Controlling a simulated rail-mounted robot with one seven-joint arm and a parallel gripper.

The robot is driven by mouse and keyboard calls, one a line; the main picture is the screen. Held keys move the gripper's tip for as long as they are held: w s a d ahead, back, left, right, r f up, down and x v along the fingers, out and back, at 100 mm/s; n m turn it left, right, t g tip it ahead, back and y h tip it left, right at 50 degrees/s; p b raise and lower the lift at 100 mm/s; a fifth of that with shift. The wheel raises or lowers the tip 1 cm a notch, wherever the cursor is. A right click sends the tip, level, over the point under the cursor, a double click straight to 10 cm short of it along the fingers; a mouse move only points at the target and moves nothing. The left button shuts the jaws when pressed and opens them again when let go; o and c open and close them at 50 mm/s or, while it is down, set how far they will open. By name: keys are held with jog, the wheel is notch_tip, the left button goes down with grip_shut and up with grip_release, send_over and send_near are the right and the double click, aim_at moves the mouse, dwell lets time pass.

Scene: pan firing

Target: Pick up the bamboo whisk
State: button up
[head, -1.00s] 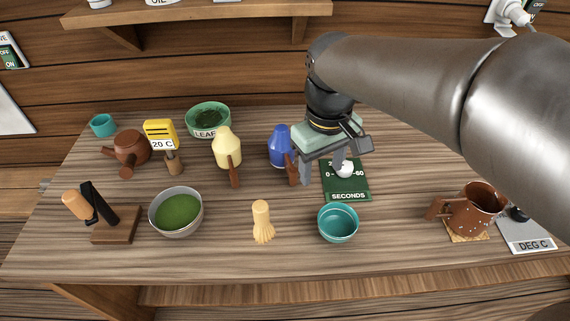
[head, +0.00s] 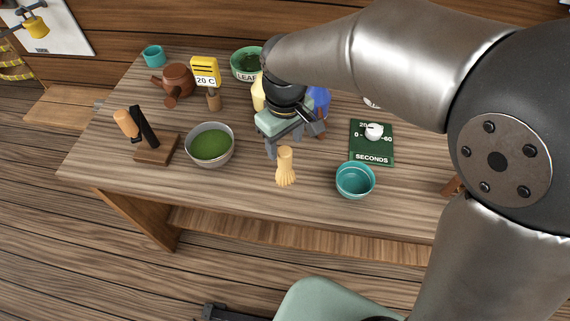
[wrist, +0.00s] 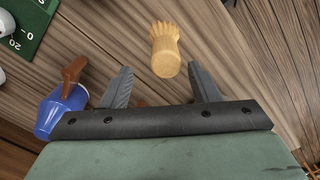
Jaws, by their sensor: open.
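The bamboo whisk (head: 286,167) stands on the table in the head view, pale tan, with a round handle end up and splayed tines at the bottom. In the wrist view the whisk (wrist: 165,50) lies ahead of the fingers, its handle end towards the gap between them. My gripper (head: 284,149) is open and empty, just behind and above the whisk. In the wrist view the two fingers of my gripper (wrist: 160,88) are spread wide, one on each side of the whisk's line. No contact with the whisk shows.
A teal cup (head: 355,182) stands right of the whisk, and a bowl of green powder (head: 210,145) left. The blue container (wrist: 62,112) with a brown handle is close to one finger. A green seconds dial (head: 372,150) lies behind the cup. The table front is clear.

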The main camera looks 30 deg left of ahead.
aim_at(285, 159)
jog(key=f, duration=0.2)
jog(key=s+f+p, duration=0.1)
jog(key=f, duration=0.1)
jog(key=shift+d, duration=0.25)
jog(key=shift+f, duration=0.7)
jog(key=c, duration=1)
